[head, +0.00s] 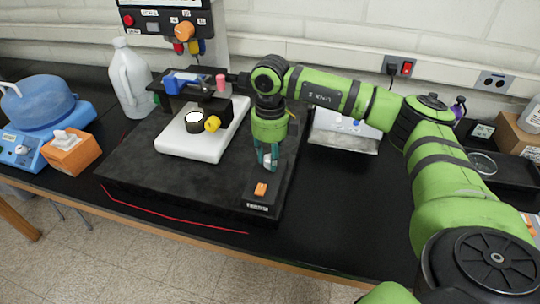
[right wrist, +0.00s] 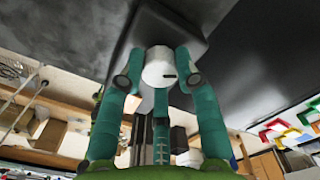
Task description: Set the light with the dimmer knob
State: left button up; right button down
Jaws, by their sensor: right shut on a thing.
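The dimmer knob (right wrist: 158,66) is a pale, round knob with a dark mark on its face, on a dark box (head: 262,207) that also carries an orange switch (head: 260,189). My right gripper (head: 267,160) comes down from above with its teal fingers around the knob (head: 268,161). In the right wrist view the fingers (right wrist: 158,75) close in on the knob from several sides. A round white disc with a dark rim (head: 193,116), which looks like the light, sits on a stand above a white base (head: 196,145). My left gripper is not in view.
A blue-lidded device (head: 40,100), an orange tissue box (head: 71,152) and a white jug (head: 128,78) stand to the left. A silvery panel (head: 345,130) is behind my right arm.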

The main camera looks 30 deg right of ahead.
jog(key=shift+s, duration=0.1)
jog(key=c, duration=0.9)
grip_release()
notch_tip(320, 180, up, 12)
dwell(1.0)
